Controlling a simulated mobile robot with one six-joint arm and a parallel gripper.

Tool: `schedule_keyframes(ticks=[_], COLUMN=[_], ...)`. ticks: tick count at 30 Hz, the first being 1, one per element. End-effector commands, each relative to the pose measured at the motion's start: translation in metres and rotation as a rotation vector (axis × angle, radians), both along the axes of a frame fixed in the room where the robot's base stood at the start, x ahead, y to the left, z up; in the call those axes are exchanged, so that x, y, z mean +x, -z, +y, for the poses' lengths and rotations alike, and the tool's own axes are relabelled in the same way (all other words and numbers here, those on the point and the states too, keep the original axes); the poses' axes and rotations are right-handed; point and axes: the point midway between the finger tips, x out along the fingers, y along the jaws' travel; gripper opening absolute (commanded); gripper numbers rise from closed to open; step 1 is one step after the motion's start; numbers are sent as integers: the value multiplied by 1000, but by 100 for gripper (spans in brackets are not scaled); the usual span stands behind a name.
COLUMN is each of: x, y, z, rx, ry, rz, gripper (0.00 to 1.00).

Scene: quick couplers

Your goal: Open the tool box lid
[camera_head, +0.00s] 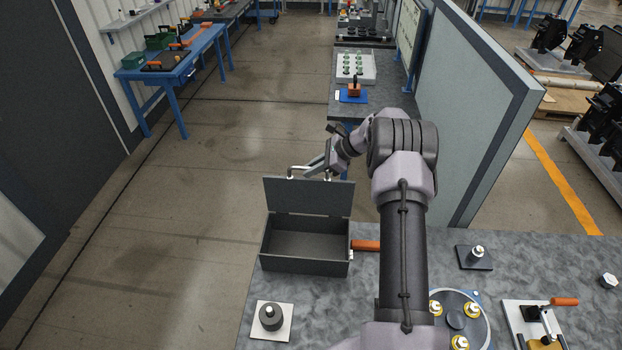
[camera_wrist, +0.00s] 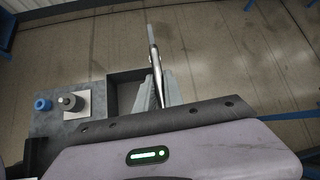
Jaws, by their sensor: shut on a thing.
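The dark grey tool box (camera_head: 304,266) stands at the left edge of the grey worktop in the head view. Its lid (camera_head: 308,197) is raised, roughly upright along the box's far side, so the empty inside shows. A pale metal handle (camera_head: 300,171) sits on the lid's upper edge. My gripper (camera_head: 326,168) is shut on the handle at its right part, above the lid. In the wrist view the handle (camera_wrist: 151,38) runs up from between the fingers, and part of the box (camera_wrist: 125,76) shows beside them.
An orange-handled tool (camera_head: 366,245) lies just right of the box. A grey knob on a white plate (camera_head: 271,318) stands in front. A black-based fitting (camera_head: 474,257), a round carousel (camera_head: 459,322) and a toggle clamp (camera_head: 538,322) are at right. A tall partition (camera_head: 470,110) rises behind my arm.

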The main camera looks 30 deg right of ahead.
Motion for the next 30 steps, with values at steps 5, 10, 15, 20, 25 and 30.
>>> schedule_keyframes(ticks=[5,10,15,20,25,30], x=[7,10,11,11,11,11], y=[2,1,0,0,0,0], z=[-4,-7,-7,-7,-7,-7], rx=[0,0,0,0,0,1], ry=[-1,-1,-1,0,0,0], rz=[-1,-1,-1,-2,-2,-1], gripper=[0,0,0,0,28,34])
